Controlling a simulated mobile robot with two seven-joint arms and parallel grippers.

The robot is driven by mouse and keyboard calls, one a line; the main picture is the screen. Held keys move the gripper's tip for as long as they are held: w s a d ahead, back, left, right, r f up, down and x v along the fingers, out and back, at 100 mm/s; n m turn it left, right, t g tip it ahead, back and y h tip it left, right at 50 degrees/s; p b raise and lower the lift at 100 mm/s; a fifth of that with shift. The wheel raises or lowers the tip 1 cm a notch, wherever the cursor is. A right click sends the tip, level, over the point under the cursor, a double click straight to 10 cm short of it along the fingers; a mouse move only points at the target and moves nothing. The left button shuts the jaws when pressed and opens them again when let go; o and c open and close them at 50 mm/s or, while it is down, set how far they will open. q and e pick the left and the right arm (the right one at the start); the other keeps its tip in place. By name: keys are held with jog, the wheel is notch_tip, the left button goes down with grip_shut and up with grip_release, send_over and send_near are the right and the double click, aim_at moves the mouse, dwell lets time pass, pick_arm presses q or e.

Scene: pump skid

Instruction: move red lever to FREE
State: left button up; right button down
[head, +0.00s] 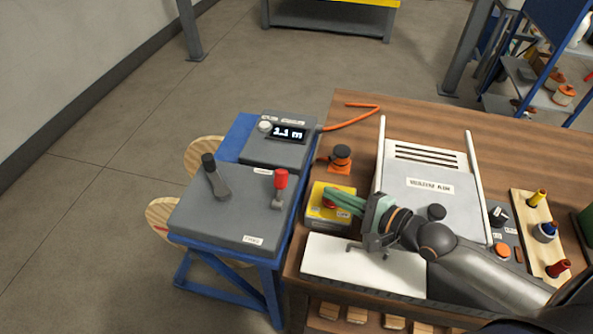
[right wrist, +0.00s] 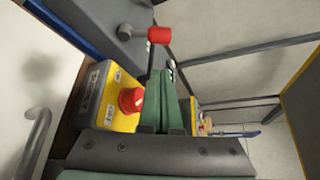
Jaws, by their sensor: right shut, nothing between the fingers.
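The red lever (head: 280,184) stands on the right side of a grey box (head: 230,222) on a blue stand. Its red grip is up on a short grey stem. The box carries small white labels by the lever, too small to read. In the right wrist view the red lever (right wrist: 158,35) shows above the fingers, apart from them. My right gripper (head: 329,194) is shut and empty, over the yellow box to the right of the lever; its green fingers (right wrist: 160,100) also fill the middle of the wrist view. My left gripper is not in view.
A black-knobbed lever (head: 213,175) stands left on the same box. A yellow box (head: 318,212) with a red button (right wrist: 131,100) is beneath my fingers.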

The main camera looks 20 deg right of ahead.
aim_at(280, 190)
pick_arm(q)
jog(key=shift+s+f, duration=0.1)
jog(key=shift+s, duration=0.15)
pick_arm(e)
jog(key=shift+s, duration=0.15)
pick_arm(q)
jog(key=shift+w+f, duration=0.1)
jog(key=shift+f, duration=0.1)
pick_arm(e)
jog(key=x, duration=1)
